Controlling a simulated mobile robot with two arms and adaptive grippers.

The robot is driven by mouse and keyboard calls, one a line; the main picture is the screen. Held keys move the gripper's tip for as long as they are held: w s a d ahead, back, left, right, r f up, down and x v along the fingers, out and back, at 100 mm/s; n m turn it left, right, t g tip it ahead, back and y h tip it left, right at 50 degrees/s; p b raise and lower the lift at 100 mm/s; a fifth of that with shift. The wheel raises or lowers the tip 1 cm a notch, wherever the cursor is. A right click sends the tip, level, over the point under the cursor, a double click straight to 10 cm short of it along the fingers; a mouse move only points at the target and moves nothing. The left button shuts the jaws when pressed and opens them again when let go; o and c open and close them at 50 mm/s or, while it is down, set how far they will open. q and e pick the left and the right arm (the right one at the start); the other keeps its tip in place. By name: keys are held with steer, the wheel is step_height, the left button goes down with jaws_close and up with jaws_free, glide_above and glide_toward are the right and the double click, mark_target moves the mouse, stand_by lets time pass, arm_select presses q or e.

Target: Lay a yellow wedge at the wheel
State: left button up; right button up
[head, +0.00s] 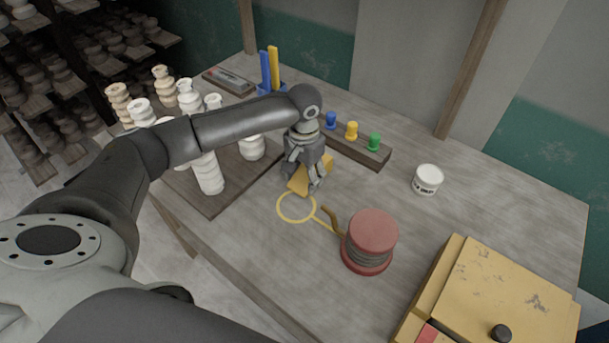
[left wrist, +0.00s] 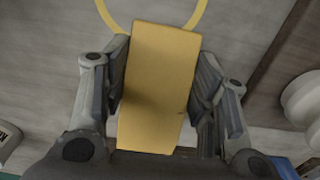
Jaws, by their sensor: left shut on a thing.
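The yellow wedge (head: 297,187) is between the fingers of my left gripper (head: 308,182), just behind a yellow ring marking (head: 281,207) on the table. In the left wrist view the wedge (left wrist: 160,85) fills the space between both fingers (left wrist: 160,95), and its far end overlaps the ring. I cannot tell whether it touches the table. A red drum with a grey wound middle (head: 370,238), the only wheel-like thing I see, stands to the right of the ring. A yellow line runs from the ring toward it. My right gripper is not in view.
A board with several pale vases (head: 208,173) lies to the left. A rack with blue, yellow and green pegs (head: 375,155) lies behind the gripper. A white jar (head: 428,180) and a yellow box (head: 500,280) stand to the right.

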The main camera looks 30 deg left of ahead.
arm_select(q)
steer(key=shift+f, duration=0.55)
steer(key=o, duration=0.8)
steer(key=shift+f, duration=0.15)
steer(key=o, duration=0.4)
steer(key=shift+o, duration=0.2)
